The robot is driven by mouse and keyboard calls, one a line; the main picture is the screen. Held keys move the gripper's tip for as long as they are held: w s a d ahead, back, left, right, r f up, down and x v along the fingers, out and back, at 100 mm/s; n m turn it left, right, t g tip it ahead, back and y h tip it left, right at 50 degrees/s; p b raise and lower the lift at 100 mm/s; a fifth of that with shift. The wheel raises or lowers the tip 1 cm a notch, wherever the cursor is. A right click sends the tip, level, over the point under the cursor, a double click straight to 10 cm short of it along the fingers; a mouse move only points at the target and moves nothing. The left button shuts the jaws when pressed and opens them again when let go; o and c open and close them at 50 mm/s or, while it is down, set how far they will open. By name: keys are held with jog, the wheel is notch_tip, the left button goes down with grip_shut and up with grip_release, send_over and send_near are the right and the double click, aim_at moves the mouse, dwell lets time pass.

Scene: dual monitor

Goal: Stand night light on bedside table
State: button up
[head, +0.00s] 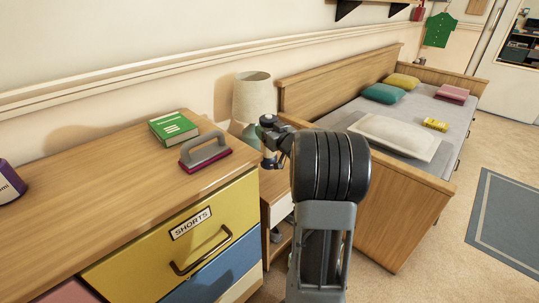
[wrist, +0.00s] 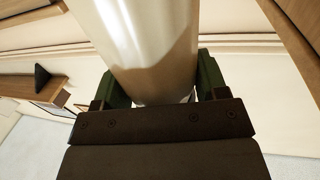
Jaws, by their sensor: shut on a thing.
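My gripper (wrist: 155,88) is shut on a pale, glossy, rounded body, which appears to be the night light (wrist: 150,45). Its green finger pads are on both sides of it, and its far end runs out of the top of the wrist view. In the head view my arm hides most of the gripper, and I cannot make out the held thing. The wooden bedside table (head: 276,188) stands between the dresser and the bed, partly hidden by my arm. A lamp with a cream shade (head: 252,98) and grey-green base stands behind my wrist; its foot is hidden.
The dresser (head: 90,190) fills the left, with a green book (head: 173,128), a grey-handled brush (head: 205,152) and a purple container (head: 8,183) on top. The bed (head: 400,200) stands to the right. Open floor (head: 440,265) lies at lower right.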

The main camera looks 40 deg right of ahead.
aim_at(270, 157)
notch_tip(270, 157, down, 7)
jog(key=b, duration=0.2)
jog(key=shift+f+b, duration=0.15)
jog(key=shift+b, duration=0.15)
jog(key=shift+f, duration=0.2)
jog(key=o, duration=1.4)
